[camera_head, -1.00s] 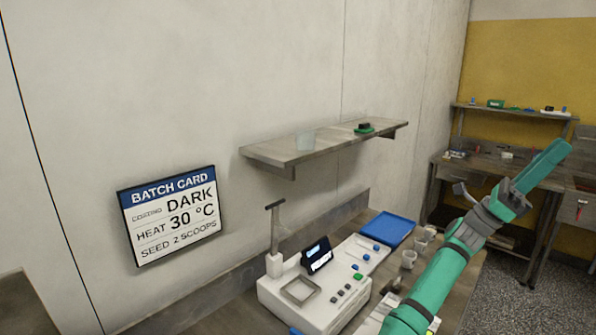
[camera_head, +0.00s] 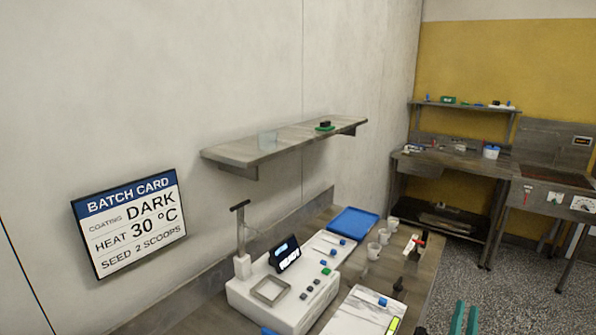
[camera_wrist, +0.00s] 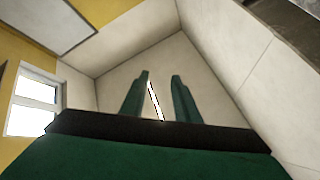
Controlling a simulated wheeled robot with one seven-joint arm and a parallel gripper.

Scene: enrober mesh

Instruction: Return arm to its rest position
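My gripper (camera_head: 465,318) shows at the bottom right edge of the head view as two green fingers pointing up, with a gap between them. The rest of my arm is out of that view. In the wrist view the two dark green fingers (camera_wrist: 158,88) stand apart with nothing held between them. The wrist view faces the upper walls and ceiling of the room. The gripper is clear of the objects on the bench.
A bench (camera_head: 418,290) along the wall carries a white machine (camera_head: 250,305), a blue tray (camera_head: 354,222) and several small cups (camera_head: 374,251). A wall shelf (camera_head: 250,150) is above it. A batch card (camera_head: 128,222) hangs at left. Grey floor (camera_head: 520,290) is open at right.

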